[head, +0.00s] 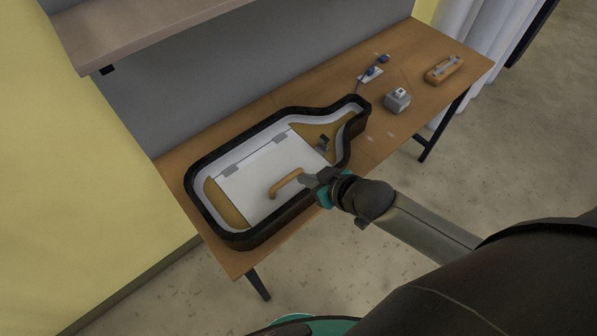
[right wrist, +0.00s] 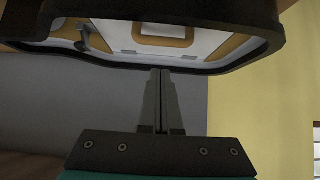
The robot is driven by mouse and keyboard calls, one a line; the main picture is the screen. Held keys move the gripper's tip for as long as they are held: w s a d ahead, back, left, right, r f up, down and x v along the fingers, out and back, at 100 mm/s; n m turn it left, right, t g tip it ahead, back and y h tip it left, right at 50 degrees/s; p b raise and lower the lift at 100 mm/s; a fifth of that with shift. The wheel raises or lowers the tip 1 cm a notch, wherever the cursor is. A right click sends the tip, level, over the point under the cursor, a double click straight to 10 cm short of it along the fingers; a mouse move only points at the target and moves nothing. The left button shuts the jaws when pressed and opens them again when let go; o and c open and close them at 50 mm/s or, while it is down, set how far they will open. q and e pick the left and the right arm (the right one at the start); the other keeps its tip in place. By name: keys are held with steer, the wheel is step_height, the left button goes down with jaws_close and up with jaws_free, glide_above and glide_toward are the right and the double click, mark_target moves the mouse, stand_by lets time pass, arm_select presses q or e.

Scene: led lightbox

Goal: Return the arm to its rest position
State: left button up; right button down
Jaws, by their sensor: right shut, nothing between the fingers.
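My right gripper (head: 308,180) is shut and empty. In the head view it is over the right part of the black-rimmed lightbox (head: 213,229), near the tan handle (head: 287,183) on the box's white panel (head: 245,178). I cannot tell from the head view whether it touches the handle. In the right wrist view the closed fingers (right wrist: 158,100) point at the box's dark rim (right wrist: 150,68), with nothing between them. My left gripper is not in view.
The box lies on a wooden table (head: 430,70). A small grey block (head: 397,101), a blue-and-white plug piece (head: 371,73) and an orange holder (head: 444,70) are at the table's right end. A shelf (head: 150,30) overhangs the back left. A grey wall stands behind.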

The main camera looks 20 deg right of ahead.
steer(key=shift+f+v, duration=0.2)
steer(key=shift+v, duration=2.35)
steer(key=shift+s+d+f, duration=0.1)
steer(key=shift+s, duration=0.05)
steer(key=s+d+f+m+g+h+b, duration=0.1)
steer(key=s+d+f+b, duration=0.15)
steer(key=f, duration=0.65)
steer(key=s+d+f+g+h+b, duration=0.1)
steer(key=s+d+f+b, duration=0.15)
steer(key=f, duration=0.75)
steer(key=s+d+f+m+g+h+b, duration=0.15)
steer(key=f+b, duration=0.25)
steer(key=f, duration=0.5)
steer(key=s+a+f+g+b, duration=0.2)
steer(key=s+f+b, duration=0.2)
steer(key=s+f, duration=0.7)
steer(key=s+a+f+g+b, duration=0.2)
steer(key=s+a+f+b, duration=0.1)
steer(key=s+f, duration=0.8)
steer(key=shift+s+f+n+g+b, duration=0.3)
steer(key=shift+s+n+b, duration=0.2)
steer(key=shift+b, duration=0.35)
